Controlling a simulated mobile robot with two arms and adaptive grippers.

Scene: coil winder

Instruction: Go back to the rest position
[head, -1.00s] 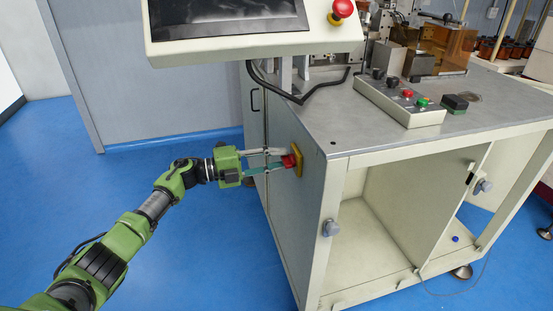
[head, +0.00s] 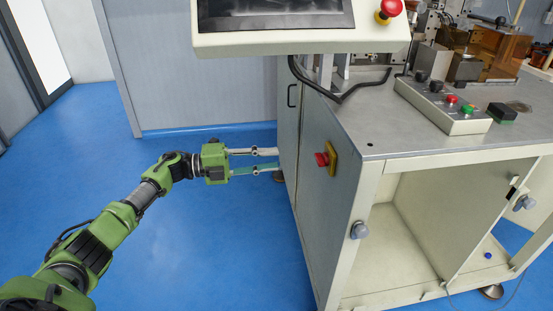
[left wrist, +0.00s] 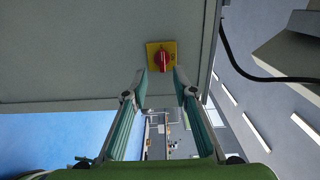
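My left gripper (head: 277,162) is open and empty beside the left side panel of the winder's cabinet. In the left wrist view its two fingers (left wrist: 158,88) are spread apart, with a red rotary switch (left wrist: 162,60) on a yellow plate beyond the tips. In the head view the switch (head: 321,159) sits on the cabinet side, to the right of the fingertips and apart from them. My right gripper is in neither view.
The cabinet (head: 316,185) stands at the right, with a monitor panel (head: 300,42) overhanging it. A button box (head: 445,107) is on its top. A grey wall panel (head: 190,90) stands behind. The blue floor (head: 210,260) around my left arm is clear.

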